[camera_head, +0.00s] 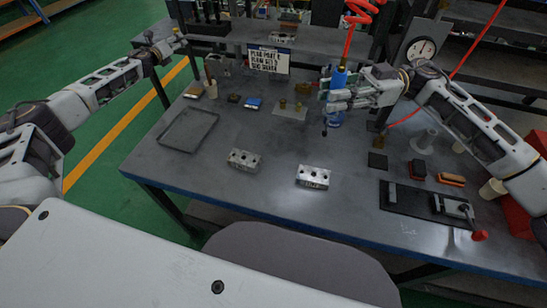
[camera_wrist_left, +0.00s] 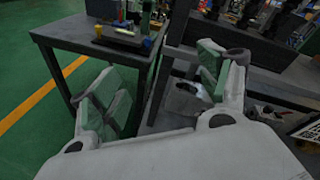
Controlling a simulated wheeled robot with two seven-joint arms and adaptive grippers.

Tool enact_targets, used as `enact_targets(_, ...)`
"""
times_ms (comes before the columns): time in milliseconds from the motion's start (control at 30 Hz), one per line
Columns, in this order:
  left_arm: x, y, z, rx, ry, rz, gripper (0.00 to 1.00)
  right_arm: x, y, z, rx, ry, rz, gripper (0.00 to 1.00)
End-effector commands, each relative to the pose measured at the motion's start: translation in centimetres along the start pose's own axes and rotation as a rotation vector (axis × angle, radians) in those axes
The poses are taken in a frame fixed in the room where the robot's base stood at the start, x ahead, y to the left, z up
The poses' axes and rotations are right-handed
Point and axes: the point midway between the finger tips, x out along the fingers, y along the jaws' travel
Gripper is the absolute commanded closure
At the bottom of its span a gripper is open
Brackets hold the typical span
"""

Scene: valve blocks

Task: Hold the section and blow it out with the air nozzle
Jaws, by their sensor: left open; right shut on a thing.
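Two grey metal valve sections with holes in their tops lie on the workbench, one left of centre (camera_head: 244,160) and one right of it (camera_head: 313,176). My right gripper (camera_head: 332,97) is shut on the blue air nozzle (camera_head: 339,78), above the back of the bench. A red coiled hose (camera_head: 362,14) runs up from the nozzle. The gripper's fingers hide part of the nozzle. My left gripper (camera_head: 178,41) is open and empty at the far left, beyond the bench's back left corner, away from both sections. Its spread green-padded fingers show in the left wrist view (camera_wrist_left: 162,78).
An empty dark tray (camera_head: 165,143) lies on the bench's left. A sign (camera_head: 268,60) and small parts are at the back. A black plate with a red-knobbed clamp (camera_head: 455,208) and brushes (camera_head: 451,179) are at right. Bench surface around the two sections is clear.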

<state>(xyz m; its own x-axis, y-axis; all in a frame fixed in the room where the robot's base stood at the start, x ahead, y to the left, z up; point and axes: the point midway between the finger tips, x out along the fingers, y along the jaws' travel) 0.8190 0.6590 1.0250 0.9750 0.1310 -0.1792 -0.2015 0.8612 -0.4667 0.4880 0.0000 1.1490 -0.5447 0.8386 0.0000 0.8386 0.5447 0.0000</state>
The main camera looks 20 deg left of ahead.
Motion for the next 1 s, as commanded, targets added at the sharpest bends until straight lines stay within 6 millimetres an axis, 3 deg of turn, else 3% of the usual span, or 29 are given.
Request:
enact_targets(100,0.9,-3.8,-2.5,0.043,0.015,-0.05,0.23,0.0,0.0,0.0,0.0,0.0,0.0,1.0)
enact_targets(567,2.4,-17.0,-12.0,0.199,0.015,-0.222,0.23,0.0,0.0,0.0,0.0,0.001,0.0,1.0)
enact_targets(800,1.1,-23.3,-17.2,0.274,0.022,-0.334,0.23,0.0,0.0,0.0,0.0,0.001,0.0,1.0)
enact_targets(1000,-1.4,-26.8,-21.8,0.343,0.081,-0.46,0.23,0.0,0.0,0.0,0.0,0.001,0.0,1.0)
